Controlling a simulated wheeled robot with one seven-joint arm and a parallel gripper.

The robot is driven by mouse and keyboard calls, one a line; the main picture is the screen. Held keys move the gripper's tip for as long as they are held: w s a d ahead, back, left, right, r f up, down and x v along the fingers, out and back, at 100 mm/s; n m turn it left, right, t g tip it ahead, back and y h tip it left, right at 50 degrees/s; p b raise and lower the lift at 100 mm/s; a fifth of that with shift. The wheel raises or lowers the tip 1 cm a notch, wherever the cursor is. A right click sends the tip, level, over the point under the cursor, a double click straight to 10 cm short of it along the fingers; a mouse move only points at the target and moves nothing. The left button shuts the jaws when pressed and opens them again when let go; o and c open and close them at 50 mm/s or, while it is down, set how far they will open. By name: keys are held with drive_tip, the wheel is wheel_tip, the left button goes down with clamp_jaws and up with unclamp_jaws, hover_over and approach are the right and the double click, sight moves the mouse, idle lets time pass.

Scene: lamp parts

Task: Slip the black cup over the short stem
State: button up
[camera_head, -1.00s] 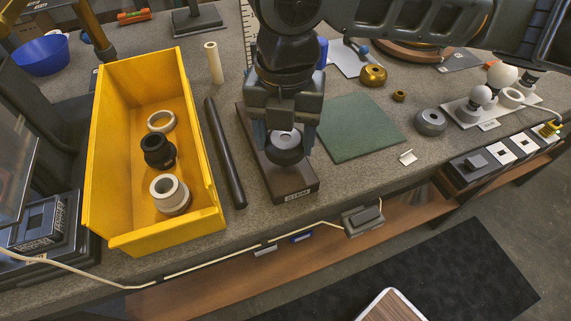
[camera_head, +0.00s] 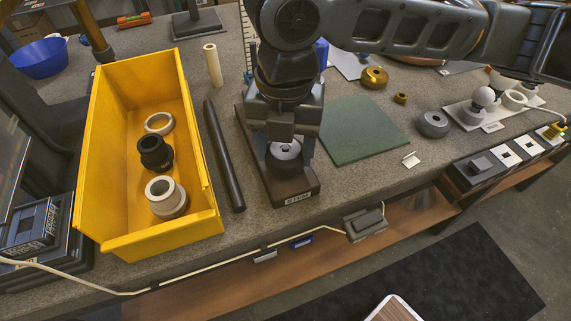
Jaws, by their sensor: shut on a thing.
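The black cup (camera_head: 285,164) is held between the fingers of my gripper (camera_head: 284,149). It has a dark rounded body and a paler grey top. It is low over the dark block labelled STEM (camera_head: 297,187), near the block's front end. The short stem itself is not visible; the cup and my gripper cover that place. I cannot tell whether the cup is around the stem or how close its underside is to the block.
A yellow bin (camera_head: 207,215) at left holds pale rings (camera_head: 166,198) and a black ribbed part (camera_head: 154,153). A dark rod (camera_head: 224,155) lies between bin and block. A green mat (camera_head: 362,130) lies to the right. A grey ring (camera_head: 433,124) stands farther right.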

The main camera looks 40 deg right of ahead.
drive_tip(key=shift+f+b, duration=0.7)
drive_tip(key=shift+f, duration=0.4)
idle(1.4)
idle(0.8)
drive_tip(key=o, duration=1.1)
drive_tip(key=shift+o, duration=0.2)
wheel_tip(320, 180, up, 8)
drive_tip(key=shift+f+p, duration=0.1)
drive_tip(key=shift+p, duration=0.3)
